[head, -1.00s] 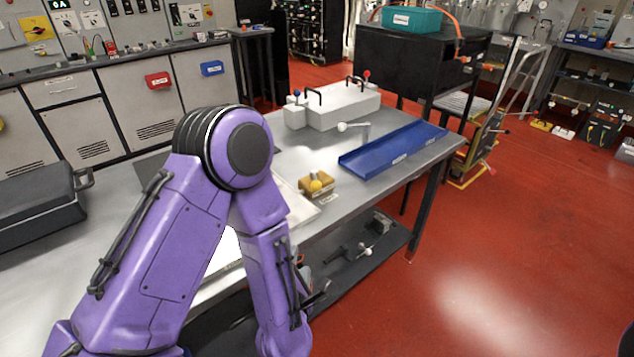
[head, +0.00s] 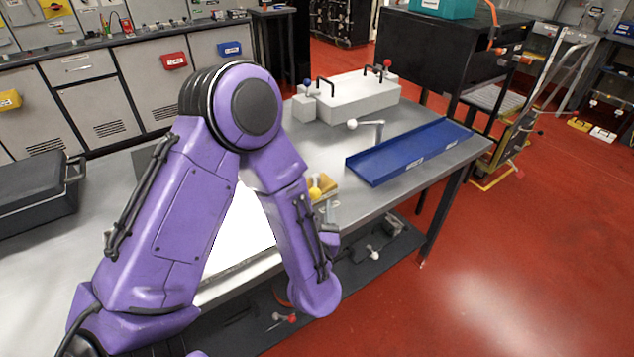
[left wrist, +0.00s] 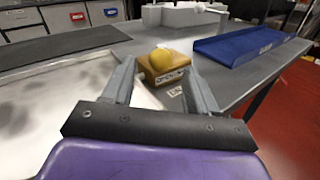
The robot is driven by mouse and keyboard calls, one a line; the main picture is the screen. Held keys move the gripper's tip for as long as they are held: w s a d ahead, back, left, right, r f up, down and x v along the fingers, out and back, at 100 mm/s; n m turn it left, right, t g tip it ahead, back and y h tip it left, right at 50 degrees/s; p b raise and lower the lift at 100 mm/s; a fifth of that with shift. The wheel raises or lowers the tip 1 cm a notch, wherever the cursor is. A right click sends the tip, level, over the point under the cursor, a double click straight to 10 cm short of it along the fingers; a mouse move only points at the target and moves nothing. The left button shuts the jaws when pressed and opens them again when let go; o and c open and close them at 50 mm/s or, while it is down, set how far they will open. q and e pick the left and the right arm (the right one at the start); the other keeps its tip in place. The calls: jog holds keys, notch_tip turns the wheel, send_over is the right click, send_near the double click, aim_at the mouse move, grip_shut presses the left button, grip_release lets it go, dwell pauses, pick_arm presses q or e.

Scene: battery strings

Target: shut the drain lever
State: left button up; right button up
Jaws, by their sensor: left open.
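A small yellow-brown block with a yellow ball knob (left wrist: 162,61) stands on the grey bench; a label with small lettering is on its front. It also shows in the head view, where its yellow knob (head: 315,192) is just beyond my left arm. I cannot read for sure whether this is the drain lever. My left gripper (left wrist: 158,88) is open and empty; its two fingers point at the block from either side in the picture, apart from the knob. In the head view my purple forearm partly covers the block. My right gripper is not in view.
A blue tray (head: 411,152) and a white-balled lever (head: 366,124) are behind the block. A white box with black handles (head: 350,97) stands farther back. A white panel (left wrist: 78,82) lies left of the block. The red floor (head: 530,260) at right is clear.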

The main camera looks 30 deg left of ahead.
aim_at(315, 195)
pick_arm(q)
jog(key=p+x, duration=0.1)
jog(key=x, duration=0.6)
jog(key=shift+w+a, duration=0.1)
jog(key=shift+w, duration=0.1)
jog(key=shift+f, duration=0.1)
grip_shut()
